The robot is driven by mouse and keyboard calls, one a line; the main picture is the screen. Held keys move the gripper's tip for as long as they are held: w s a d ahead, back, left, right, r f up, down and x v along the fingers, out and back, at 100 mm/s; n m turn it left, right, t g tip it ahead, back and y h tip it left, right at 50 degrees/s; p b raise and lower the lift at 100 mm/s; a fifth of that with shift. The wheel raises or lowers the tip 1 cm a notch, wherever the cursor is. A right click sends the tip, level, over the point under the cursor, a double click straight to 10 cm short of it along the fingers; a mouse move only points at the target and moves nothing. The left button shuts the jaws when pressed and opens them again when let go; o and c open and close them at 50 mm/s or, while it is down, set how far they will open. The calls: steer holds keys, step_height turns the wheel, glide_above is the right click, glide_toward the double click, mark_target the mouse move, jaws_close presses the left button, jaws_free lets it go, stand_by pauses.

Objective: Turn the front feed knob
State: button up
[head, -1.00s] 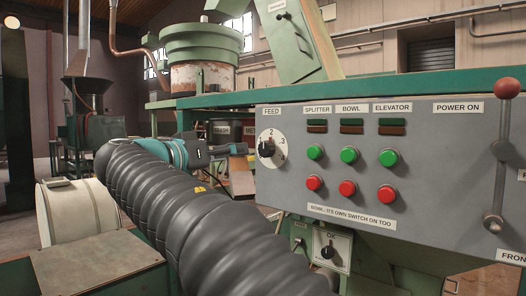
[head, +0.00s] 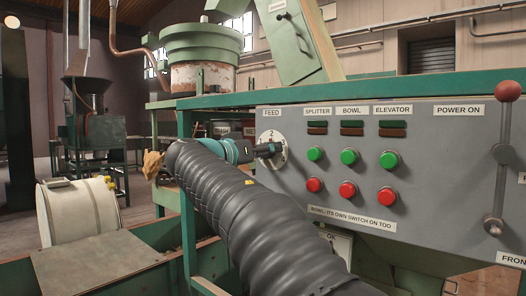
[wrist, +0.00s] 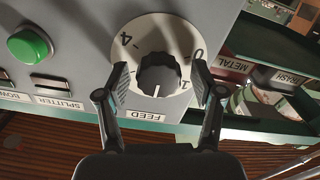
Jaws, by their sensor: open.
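The front feed knob (wrist: 158,75) is dark and round, set on a white numbered dial (wrist: 150,32) under the FEED label (head: 272,113). In the wrist view its pale mark points down towards that label, which appears upside down there. The 0, 1 and 4 show; fingers hide part of the dial. My gripper (wrist: 160,84) is open, with one finger on each side of the knob and a small gap visible. In the head view my gripper (head: 262,150) is at the dial and covers most of the knob.
Green buttons (head: 349,156) and red buttons (head: 347,189) sit right of the dial on the grey panel (head: 440,150). A red-balled lever (head: 507,90) stands at the far right. A green frame post (head: 187,180) rises left of the panel.

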steer(key=c, duration=1.1)
steer(key=shift+a, duration=0.1)
steer(key=shift+c, duration=0.2)
steer(key=n+p, duration=0.2)
steer(key=n, duration=0.3)
steer(key=shift+r+n, duration=0.15)
steer(key=shift+n, duration=0.15)
steer(key=n+p, duration=0.3)
steer(key=n, duration=0.3)
steer(key=shift+p, duration=0.3)
